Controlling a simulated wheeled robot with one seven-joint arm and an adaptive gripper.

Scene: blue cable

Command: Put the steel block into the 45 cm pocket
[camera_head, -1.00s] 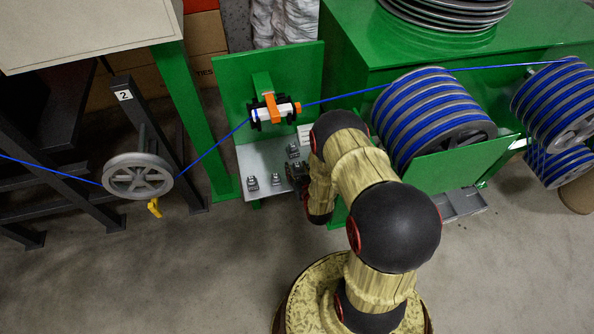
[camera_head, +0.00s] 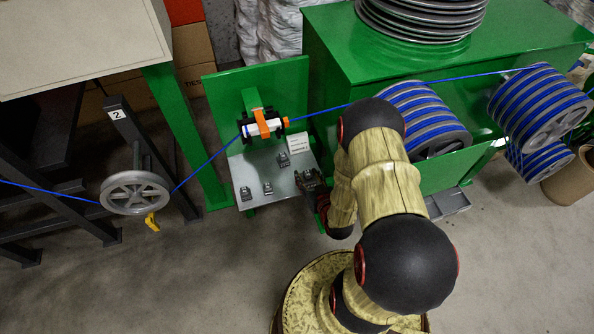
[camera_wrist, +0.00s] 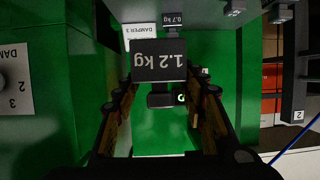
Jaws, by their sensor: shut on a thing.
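Small dark grey steel blocks stand on the pale shelf plate (camera_head: 258,171): one (camera_head: 283,160) at the back, one (camera_head: 268,188) in the middle and one (camera_head: 245,193) at the left. I cannot make out a pocket marked 45 cm.
A green back panel (camera_head: 222,92) with an orange and white roller unit (camera_head: 265,123) rises behind the plate. A blue cable (camera_head: 208,163) runs through it from a grey wheel (camera_head: 136,193) to blue-wound drums (camera_head: 425,118). A white card (camera_head: 299,144) stands at the plate's back right.

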